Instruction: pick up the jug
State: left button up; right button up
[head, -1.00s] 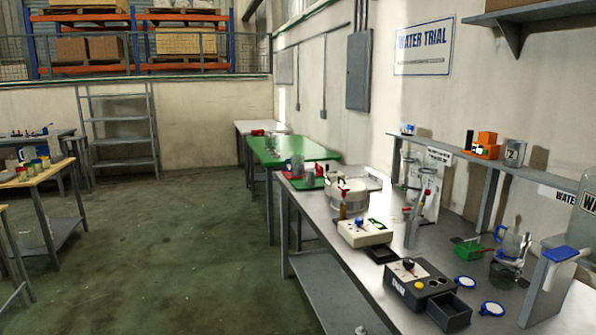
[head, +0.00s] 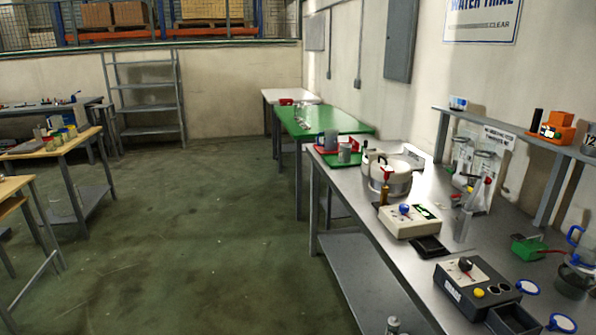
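A clear jug (head: 578,252) with a blue handle stands on the metal bench at the right edge of the head view, partly cut off by the frame. A dark grey jug-like vessel (head: 328,141) stands at the far end of the bench by a red tray (head: 353,157), with a grey cup (head: 345,152) beside it. I cannot tell from the picture which of these is the task's jug. Neither of my grippers is in view.
The metal bench (head: 447,252) holds a white pot (head: 392,180), a beige control box (head: 410,221) and a black box (head: 473,285) with an open drawer. A green table (head: 310,122) stands beyond. The floor (head: 200,240) left of the bench is clear.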

aim_at(330, 135)
jog(key=i+j+u, duration=0.15)
jog(key=i, duration=0.9)
jog(key=i+j+u, duration=0.15)
jog(key=i, duration=0.9)
jog(key=i+z, duration=0.45)
jog(key=i+j+z, duration=0.4)
jog(key=i, duration=0.2)
jog(key=l, duration=0.1)
